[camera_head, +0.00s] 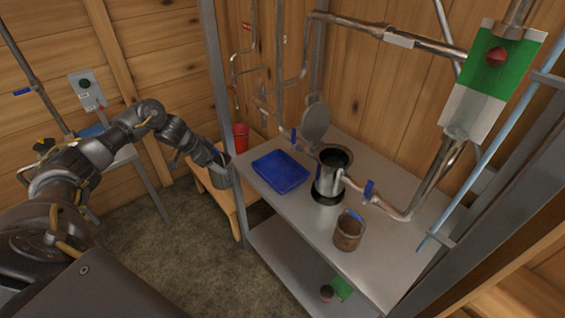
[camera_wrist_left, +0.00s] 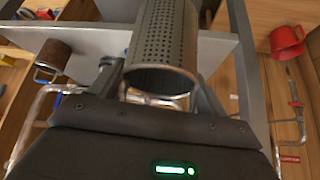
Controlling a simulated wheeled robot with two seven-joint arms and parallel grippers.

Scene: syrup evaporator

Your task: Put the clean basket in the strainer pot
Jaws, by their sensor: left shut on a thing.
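A clean perforated metal basket (camera_wrist_left: 168,45) is in my left gripper (camera_wrist_left: 160,95), which is shut on its wire handle. In the head view, my left gripper (camera_head: 217,157) and the grey basket (camera_head: 222,179) are beside the shelf's left post, to the left of the blue tray. The steel strainer pot (camera_head: 327,183) stands on the shelf to the right, apart from the basket. Its mouth is open and dark inside, and a round lid (camera_head: 315,122) stands up behind it. My right gripper is not in view.
A brown, dirty-looking basket (camera_head: 348,233) with a blue handle stands on the shelf (camera_head: 390,255) in front of the pot. The blue tray (camera_head: 281,171) looks empty. A red jug (camera_head: 240,138) stands behind the post (camera_head: 222,95). Copper pipes (camera_head: 410,213) run close to the pot.

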